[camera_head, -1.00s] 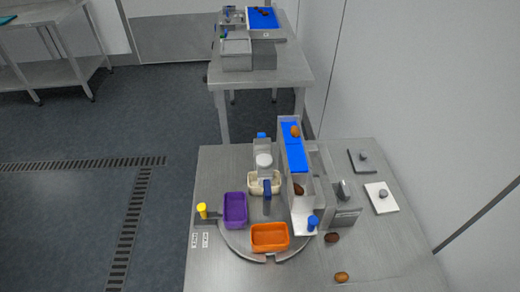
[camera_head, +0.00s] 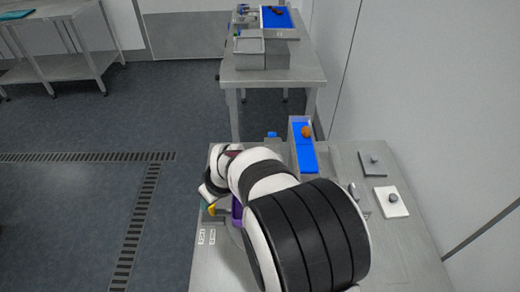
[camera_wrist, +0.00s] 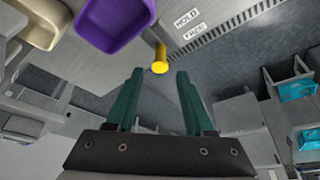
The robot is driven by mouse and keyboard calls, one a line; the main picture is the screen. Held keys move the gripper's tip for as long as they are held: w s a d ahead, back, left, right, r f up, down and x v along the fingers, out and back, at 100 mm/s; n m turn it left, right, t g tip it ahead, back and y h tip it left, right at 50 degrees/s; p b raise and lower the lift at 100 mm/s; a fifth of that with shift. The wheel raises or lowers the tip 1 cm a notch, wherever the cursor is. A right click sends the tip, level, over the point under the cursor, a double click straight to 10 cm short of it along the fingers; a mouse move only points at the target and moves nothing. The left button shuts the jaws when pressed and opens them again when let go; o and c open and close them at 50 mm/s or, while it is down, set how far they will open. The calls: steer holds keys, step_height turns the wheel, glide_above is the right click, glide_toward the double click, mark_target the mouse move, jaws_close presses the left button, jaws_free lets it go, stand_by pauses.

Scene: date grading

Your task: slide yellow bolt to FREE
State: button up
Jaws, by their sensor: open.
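The yellow bolt (camera_wrist: 160,62) shows as a round-ended knob in the wrist view, just beyond and between my fingertips. A bit of the bolt (camera_head: 211,209) also shows in the head view beside my wrist. My gripper (camera_wrist: 158,72) has two teal fingers, spread apart with nothing between them. Whether a finger touches the bolt I cannot tell. The HOLD label (camera_wrist: 187,18) and the FREE label (camera_wrist: 195,31) lie to the right of the bolt in the wrist view. My arm covers much of the turntable area in the head view.
The purple tray (camera_wrist: 90,30) sits close to the bolt, on its left in the wrist view. A cream tray (camera_wrist: 38,20) is farther left. A blue-lined chute (camera_head: 304,157) with a brown date (camera_head: 306,131) stands at the table's back. Floor shows beyond the table edge near the labels.

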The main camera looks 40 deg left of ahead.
steer(key=x, duration=0.6)
steer(key=shift+a+f, duration=0.1)
steer(key=shift+f, duration=0.25)
jaws_close()
stand_by(1.0)
